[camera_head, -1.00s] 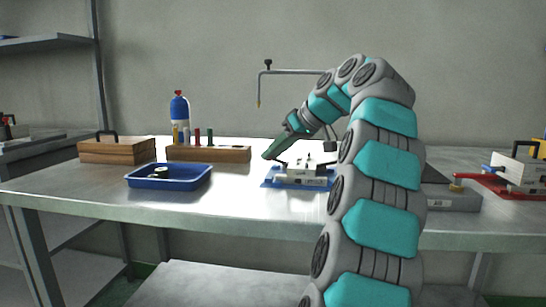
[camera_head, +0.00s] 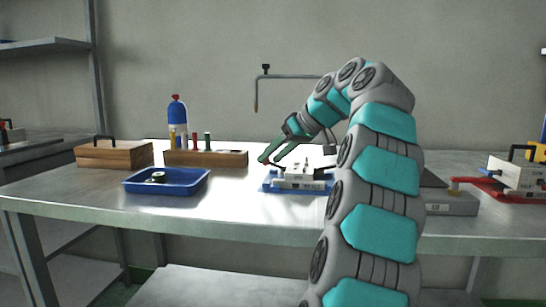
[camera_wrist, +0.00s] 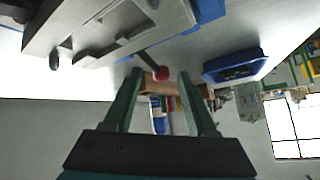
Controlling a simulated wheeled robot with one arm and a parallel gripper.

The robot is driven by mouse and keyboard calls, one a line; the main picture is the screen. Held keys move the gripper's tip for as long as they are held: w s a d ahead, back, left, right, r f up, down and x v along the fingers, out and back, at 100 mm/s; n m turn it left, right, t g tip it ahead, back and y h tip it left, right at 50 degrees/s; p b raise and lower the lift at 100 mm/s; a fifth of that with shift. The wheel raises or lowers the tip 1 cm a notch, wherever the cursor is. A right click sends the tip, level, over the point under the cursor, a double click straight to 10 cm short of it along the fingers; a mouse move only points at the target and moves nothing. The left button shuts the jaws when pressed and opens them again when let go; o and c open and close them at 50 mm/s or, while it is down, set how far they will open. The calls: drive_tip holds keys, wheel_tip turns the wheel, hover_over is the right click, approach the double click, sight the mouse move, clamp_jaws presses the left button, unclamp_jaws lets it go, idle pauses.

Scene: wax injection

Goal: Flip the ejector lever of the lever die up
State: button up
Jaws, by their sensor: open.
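The lever die (camera_head: 302,177) is a pale grey block on a blue plate (camera_head: 268,187), in front of my arm on the table. In the wrist view the die (camera_wrist: 105,35) fills the upper left. Contact cannot be told. In the head view my gripper (camera_head: 268,160) hangs at the die's left end.
A blue tray (camera_head: 135,187) with a small round item stands left of the die. Behind it are a wooden tool block (camera_head: 210,158), a wooden box (camera_head: 112,153) and a blue bottle (camera_head: 177,112). A red-handled die (camera_head: 518,175) stands at far right. Table between tray and die is clear.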

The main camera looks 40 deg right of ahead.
drive_tip(key=p+v, duration=0.2)
drive_tip(key=v, duration=0.5)
drive_tip(key=shift+w+r+p, duration=0.1)
drive_tip(key=shift+r+p, duration=0.05)
drive_tip(key=shift+p, duration=0.25)
drive_tip(key=shift+s, duration=0.2)
